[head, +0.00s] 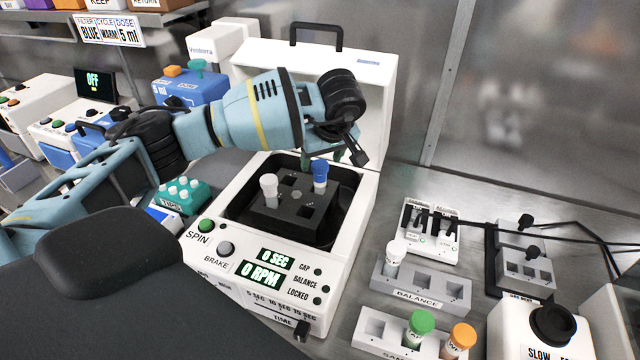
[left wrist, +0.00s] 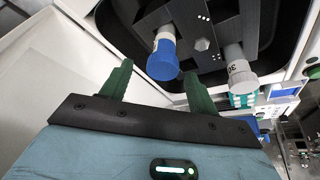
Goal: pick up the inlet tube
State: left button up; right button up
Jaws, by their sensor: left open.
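A tube with a blue cap (head: 320,171) stands in the rotor block (head: 294,211) of the open centrifuge. A white-capped tube (head: 269,188) stands in the same block, to its left. No label marks either one as the inlet tube. My left gripper (head: 321,160) is over the rotor, close above the blue cap. In the left wrist view the blue cap (left wrist: 163,62) lies just beyond and between the tips of the open green fingers (left wrist: 157,82). The fingers hold nothing. The white-capped tube (left wrist: 240,75) is to the right there. My right gripper is not in view.
The raised centrifuge lid (head: 372,100) stands behind my left gripper. A balance rack (head: 425,287) with a white-capped tube and a sample rack (head: 385,335) with green- and orange-capped tubes are at the right. A blue device (head: 190,90) is at the back left.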

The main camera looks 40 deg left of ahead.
aim_at(320, 184)
pick_arm(q)
jog(key=x, duration=0.5)
jog(key=shift+s+d+f, duration=0.1)
jog(key=shift+s+f, duration=0.1)
jog(key=shift+s, duration=0.05)
jog(key=c, duration=1.1)
